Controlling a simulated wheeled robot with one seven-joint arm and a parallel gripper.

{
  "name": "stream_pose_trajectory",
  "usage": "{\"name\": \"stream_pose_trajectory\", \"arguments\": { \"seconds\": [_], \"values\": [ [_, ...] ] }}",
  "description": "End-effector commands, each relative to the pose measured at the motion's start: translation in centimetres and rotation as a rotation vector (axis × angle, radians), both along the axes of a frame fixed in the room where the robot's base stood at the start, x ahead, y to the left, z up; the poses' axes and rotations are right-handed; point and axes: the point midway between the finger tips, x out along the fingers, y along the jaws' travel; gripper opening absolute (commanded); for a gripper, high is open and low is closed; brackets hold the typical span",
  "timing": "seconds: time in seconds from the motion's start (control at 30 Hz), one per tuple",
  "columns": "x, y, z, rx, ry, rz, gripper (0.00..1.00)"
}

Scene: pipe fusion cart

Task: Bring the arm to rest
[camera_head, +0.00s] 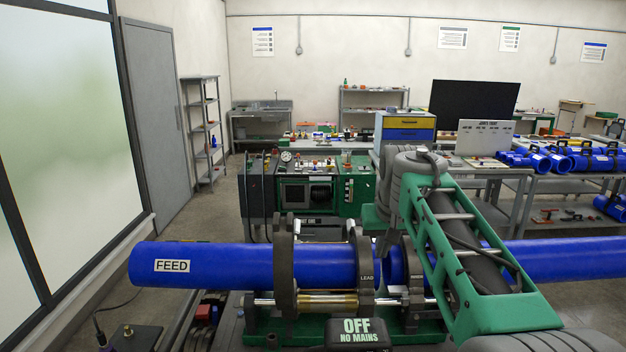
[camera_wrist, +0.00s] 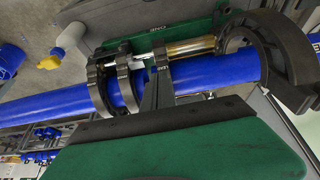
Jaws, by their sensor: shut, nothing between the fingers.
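My arm reaches in from the lower right in the head view, with its green link slanting up to a grey wrist joint above the blue pipe. My gripper (camera_wrist: 160,72) shows in the wrist view as dark fingers rising from the green and black hand. They are shut with nothing between them, and they overlap the blue pipe in the picture; I cannot tell the gap. The blue pipe marked FEED (camera_head: 225,267) lies level in the dark clamp rings (camera_head: 285,270) of the fusion machine.
A sign reading OFF NO MAINS (camera_head: 358,333) stands in front of the machine. A green and black control cabinet (camera_head: 322,190) is behind it. More blue pipes (camera_head: 565,160) lie on a bench at right. Some floor is open at left, near the grey door (camera_head: 152,120).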

Motion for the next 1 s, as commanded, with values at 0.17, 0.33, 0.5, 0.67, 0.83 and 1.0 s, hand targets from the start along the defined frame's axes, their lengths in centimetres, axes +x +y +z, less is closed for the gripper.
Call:
{"name": "stream_pose_trajectory", "arguments": {
  "seconds": [0.17, 0.33, 0.5, 0.67, 0.83, 1.0],
  "values": [
    [-10.7, -0.3, -2.5, 0.001, -0.014, 0.001, 0.00],
    [-17.8, -0.4, -6.6, 0.004, -0.020, 0.001, 0.00],
    [-22.8, -0.3, -10.6, 0.007, -0.025, 0.002, 0.00],
    [-25.7, -0.1, -15.4, 0.009, -0.018, 0.001, 0.00],
    [-25.7, -0.1, -18.8, 0.011, 0.015, -0.002, 0.00],
    [-25.8, -0.1, -19.0, 0.010, 0.024, -0.003, 0.00]
  ]
}}
